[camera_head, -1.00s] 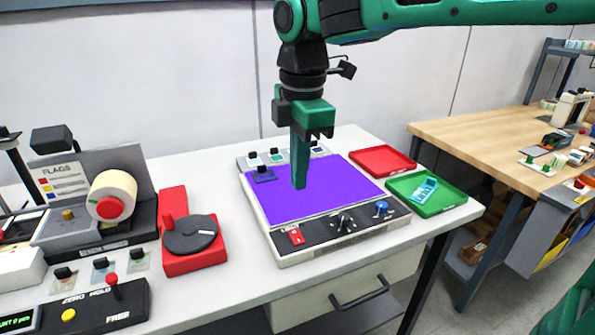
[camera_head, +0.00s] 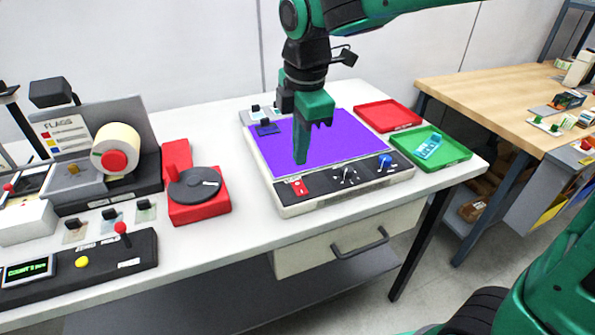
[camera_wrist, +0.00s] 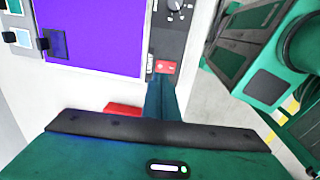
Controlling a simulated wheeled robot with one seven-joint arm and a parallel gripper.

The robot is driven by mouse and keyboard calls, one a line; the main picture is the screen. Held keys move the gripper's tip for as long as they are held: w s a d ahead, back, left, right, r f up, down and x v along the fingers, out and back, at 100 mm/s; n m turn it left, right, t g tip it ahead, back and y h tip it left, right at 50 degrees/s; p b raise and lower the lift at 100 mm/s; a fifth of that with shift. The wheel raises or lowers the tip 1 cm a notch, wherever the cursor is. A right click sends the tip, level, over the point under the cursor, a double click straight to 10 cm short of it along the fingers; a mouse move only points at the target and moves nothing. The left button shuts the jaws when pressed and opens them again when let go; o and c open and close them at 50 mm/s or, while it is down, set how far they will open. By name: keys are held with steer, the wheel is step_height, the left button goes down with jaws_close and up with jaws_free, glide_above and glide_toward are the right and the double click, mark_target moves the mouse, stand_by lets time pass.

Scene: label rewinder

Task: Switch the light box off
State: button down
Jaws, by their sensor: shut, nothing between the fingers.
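The light box (camera_head: 291,207) lies on the white table with its panel (camera_head: 345,137) lit purple. A red rocker switch (camera_head: 299,187) sits at the left end of its dark control strip; it also shows in the wrist view (camera_wrist: 166,67). My gripper (camera_head: 300,160) is shut and empty, pointing down. In the head view its fingertips overlap the panel just behind the switch. In the wrist view my fingers (camera_wrist: 161,84) end right by the switch. I cannot tell whether they touch it.
Knobs (camera_head: 348,174) sit along the strip right of the switch. A red tray (camera_head: 388,115) and a green tray (camera_head: 440,157) stand to the right. A red device with a black disc (camera_head: 194,185) and a label rewinder (camera_head: 117,150) stand to the left.

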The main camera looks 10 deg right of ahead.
mark_target(297, 183)
steer(key=f, duration=0.6)
steer(key=shift+w+a+f, duration=0.1)
steer(key=shift+w+f, duration=0.25)
